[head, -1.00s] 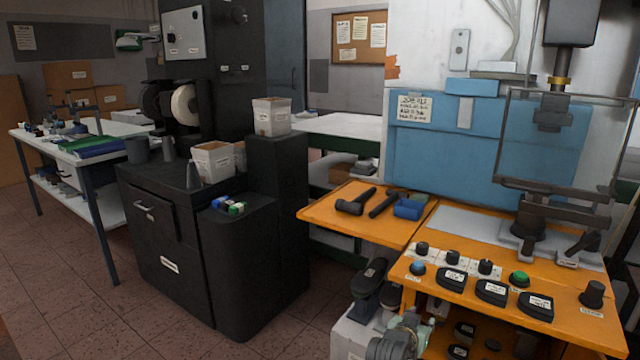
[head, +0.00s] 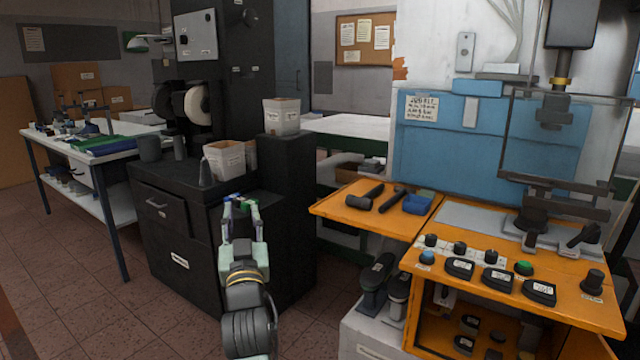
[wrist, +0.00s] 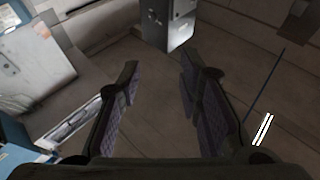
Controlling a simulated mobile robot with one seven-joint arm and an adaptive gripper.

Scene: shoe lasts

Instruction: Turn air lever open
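A black lever (head: 583,237) stands slanted on a pale base at the right of the orange press bench (head: 560,310). It looks like the air lever, but I cannot read any label on it. My gripper (head: 241,203) is raised in front of the dark cabinet, well to the left of the bench and apart from the lever. Its fingers are spread and empty. In the wrist view my gripper (wrist: 160,80) shows both padded fingers wide apart over bare floor. The lever does not show in the wrist view.
Black knobs, a green button (head: 524,268) and labelled black pads line the bench front. Hammers (head: 365,197) and a blue tray (head: 417,204) lie on its left wing. A wire-framed guard (head: 507,130) stands above the lever area. Tiled floor is open at the lower left.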

